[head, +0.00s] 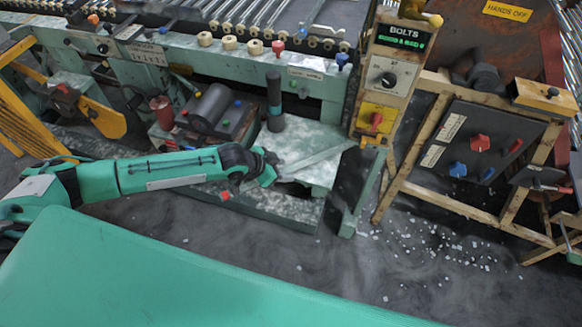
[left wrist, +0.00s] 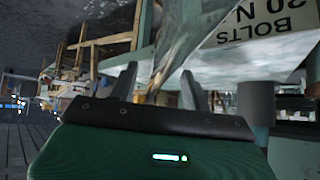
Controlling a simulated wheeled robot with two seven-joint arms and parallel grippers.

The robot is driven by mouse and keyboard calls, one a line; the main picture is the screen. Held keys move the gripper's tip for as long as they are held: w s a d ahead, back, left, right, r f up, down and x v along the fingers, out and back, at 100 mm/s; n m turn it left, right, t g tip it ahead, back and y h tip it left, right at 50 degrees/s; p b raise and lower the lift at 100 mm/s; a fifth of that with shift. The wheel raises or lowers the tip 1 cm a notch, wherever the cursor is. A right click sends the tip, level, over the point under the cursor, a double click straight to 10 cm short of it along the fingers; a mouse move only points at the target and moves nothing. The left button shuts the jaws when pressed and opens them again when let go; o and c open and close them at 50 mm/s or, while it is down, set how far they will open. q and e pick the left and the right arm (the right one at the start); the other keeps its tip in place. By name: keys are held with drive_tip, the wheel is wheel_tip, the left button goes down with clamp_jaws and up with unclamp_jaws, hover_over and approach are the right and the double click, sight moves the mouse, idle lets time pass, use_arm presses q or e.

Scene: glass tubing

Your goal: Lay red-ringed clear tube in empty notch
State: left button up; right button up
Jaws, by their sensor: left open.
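My left gripper (head: 270,170) is at the end of the green arm, above the pale green stand below the rack. In the left wrist view its fingers (left wrist: 160,80) are apart. A long pale, partly see-through bar (head: 318,158) slants away from the fingertips toward the right. It may be the clear tube, but I see no red ring on it. A similar pale length (left wrist: 178,42) shows beyond the fingers in the left wrist view; I cannot tell whether it touches them. A rack of tubes (head: 245,14) lies at the top. I cannot make out an empty notch. My right gripper is out of view.
The BOLTS control post (head: 391,70) and a wooden-framed panel (head: 480,142) stand to the right. Small pale scraps litter the floor (head: 400,255).

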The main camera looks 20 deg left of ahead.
use_arm(q)
clamp_jaws()
drive_tip(key=shift+s+r, duration=0.1)
drive_tip(key=shift+r, duration=0.05)
